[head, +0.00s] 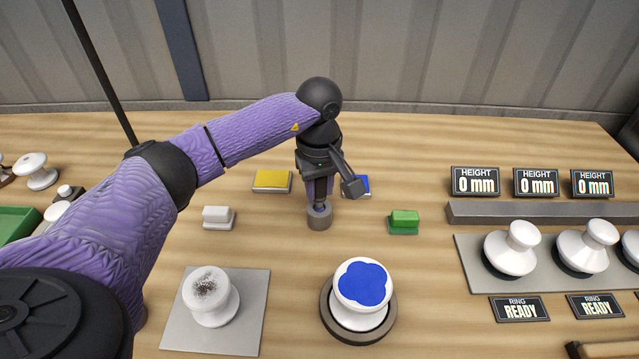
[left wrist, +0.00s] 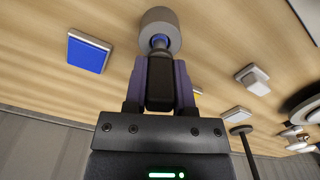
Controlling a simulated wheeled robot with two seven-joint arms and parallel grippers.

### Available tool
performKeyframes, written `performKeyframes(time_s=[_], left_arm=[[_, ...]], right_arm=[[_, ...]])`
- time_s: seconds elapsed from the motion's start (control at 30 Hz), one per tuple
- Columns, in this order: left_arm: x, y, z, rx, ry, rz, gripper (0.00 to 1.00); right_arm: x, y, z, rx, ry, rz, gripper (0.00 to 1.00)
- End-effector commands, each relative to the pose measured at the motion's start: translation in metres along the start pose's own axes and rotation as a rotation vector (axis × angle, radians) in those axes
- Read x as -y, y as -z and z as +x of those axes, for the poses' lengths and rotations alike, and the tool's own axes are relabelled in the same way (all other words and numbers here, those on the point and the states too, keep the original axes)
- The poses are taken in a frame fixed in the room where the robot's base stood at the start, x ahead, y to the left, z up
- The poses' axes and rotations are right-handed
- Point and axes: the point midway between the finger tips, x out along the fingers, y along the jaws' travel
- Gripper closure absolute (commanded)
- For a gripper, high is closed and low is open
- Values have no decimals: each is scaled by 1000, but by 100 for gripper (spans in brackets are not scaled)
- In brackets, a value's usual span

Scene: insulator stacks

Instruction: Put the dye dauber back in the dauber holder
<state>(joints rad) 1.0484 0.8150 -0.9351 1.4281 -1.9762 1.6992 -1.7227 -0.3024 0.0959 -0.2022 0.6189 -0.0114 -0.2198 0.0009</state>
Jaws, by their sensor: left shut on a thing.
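My left gripper (head: 319,195) points down at the middle of the table, shut on the dye dauber. My right gripper is not in view.
A yellow pad (head: 272,181), a blue pad (left wrist: 88,53), a white block (head: 218,217) and a green block (head: 404,221) lie around the holder. In front stand a speckled insulator (head: 208,297) and a blue-topped one (head: 361,290). More insulators (head: 512,250) stand at right.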

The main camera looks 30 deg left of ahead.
Motion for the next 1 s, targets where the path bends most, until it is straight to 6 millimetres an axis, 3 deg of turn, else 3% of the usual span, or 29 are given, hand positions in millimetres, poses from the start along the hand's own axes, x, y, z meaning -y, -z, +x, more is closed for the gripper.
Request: performKeyframes(time_s=[1.0], left_arm=[[0, 0, 27, 0, 1, 0, 100]], right_arm=[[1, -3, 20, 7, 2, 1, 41]])
